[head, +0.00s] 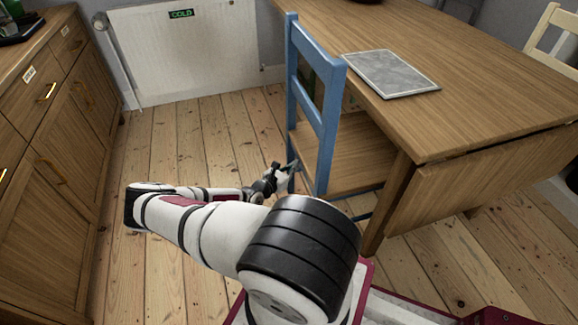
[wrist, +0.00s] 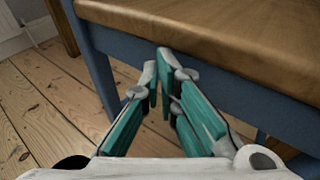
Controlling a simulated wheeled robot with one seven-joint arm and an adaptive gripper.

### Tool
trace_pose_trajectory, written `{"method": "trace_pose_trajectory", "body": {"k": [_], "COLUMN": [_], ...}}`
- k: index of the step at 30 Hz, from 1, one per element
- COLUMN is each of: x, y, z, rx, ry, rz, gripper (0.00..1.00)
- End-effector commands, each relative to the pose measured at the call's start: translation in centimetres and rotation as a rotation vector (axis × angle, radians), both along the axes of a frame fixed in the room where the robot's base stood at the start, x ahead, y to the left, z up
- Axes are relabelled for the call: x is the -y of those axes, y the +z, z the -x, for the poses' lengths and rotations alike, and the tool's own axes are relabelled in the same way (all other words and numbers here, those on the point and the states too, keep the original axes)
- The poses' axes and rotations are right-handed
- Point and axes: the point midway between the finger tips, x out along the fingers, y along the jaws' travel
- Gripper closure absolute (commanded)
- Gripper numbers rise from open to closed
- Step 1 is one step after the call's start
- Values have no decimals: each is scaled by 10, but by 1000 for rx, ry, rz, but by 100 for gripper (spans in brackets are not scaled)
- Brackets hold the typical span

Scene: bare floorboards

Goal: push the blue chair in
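The blue chair (head: 322,108) has a blue frame and a wooden seat (head: 345,155). It stands upright at the left side of the wooden table (head: 470,75), its back to the left and its seat partly under the tabletop. My gripper (head: 289,170) is low beside the chair's back, close to seat height. In the wrist view the fingertips of my gripper (wrist: 160,72) meet with nothing visible between them, in front of the blue seat rail (wrist: 215,75) under the wooden seat edge. I cannot tell whether they touch it.
Wooden cabinets (head: 60,150) line the left side. A white radiator (head: 188,48) stands on the back wall. A grey board (head: 390,73) lies on the table, and a cream chair (head: 555,40) is at the far right. Bare floorboards (head: 190,140) are clear between cabinets and chair.

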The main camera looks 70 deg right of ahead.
Motion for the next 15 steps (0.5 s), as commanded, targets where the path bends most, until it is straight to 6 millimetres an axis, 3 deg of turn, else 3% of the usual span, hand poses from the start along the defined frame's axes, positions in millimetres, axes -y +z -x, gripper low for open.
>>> {"method": "trace_pose_trajectory", "body": {"k": [15], "x": [20], "y": [3], "z": [24], "rx": [-3], "ry": [-4], "rz": [5], "gripper": [100]}}
